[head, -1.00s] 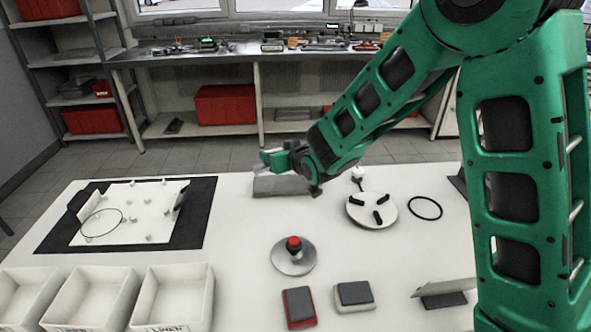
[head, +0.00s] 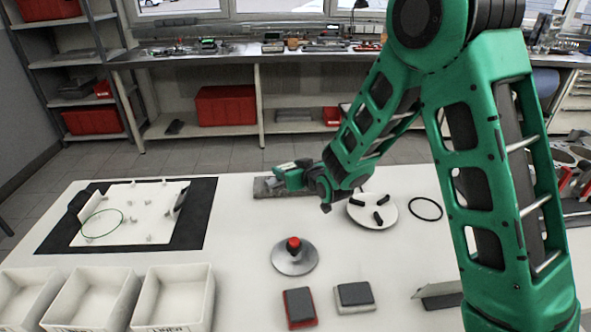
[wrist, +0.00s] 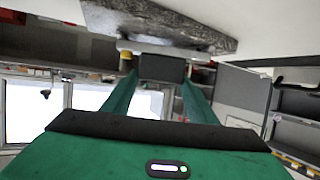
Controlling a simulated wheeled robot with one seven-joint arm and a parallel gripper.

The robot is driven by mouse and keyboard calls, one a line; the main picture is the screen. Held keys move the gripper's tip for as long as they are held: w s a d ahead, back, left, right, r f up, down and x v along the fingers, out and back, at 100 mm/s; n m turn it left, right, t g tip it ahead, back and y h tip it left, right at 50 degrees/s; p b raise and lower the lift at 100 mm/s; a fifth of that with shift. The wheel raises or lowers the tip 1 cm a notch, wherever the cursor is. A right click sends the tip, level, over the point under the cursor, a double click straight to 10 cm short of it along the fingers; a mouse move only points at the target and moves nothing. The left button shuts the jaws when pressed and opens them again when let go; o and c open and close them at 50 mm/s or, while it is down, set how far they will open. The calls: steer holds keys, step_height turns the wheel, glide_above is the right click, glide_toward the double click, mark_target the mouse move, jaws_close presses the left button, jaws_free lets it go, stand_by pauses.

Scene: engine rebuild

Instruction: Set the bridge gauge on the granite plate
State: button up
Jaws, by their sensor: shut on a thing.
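The granite plate (head: 262,191) is a mottled grey slab lying near the far edge of the white table. It also shows upside down at the top of the wrist view (wrist: 165,22). My gripper (head: 279,178) is low over the plate, reaching in from the right. In the wrist view my green fingers are shut on the bridge gauge (wrist: 162,68), which shows as a dark block with a pale bar along it. The gauge is close to the plate's edge in that view; I cannot tell whether they touch. In the head view my gripper mostly hides the gauge.
A white disc with black pads (head: 371,211) and a black ring (head: 425,208) lie to the right. A red-knobbed stand (head: 294,257) is in front. A black mat (head: 199,215) with a white tray is at left. White bins (head: 178,285) line the front left.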

steer(key=o, duration=1.4)
steer(key=shift+f, duration=0.1)
steer(key=v, duration=1.2)
steer(key=shift+d, duration=0.1)
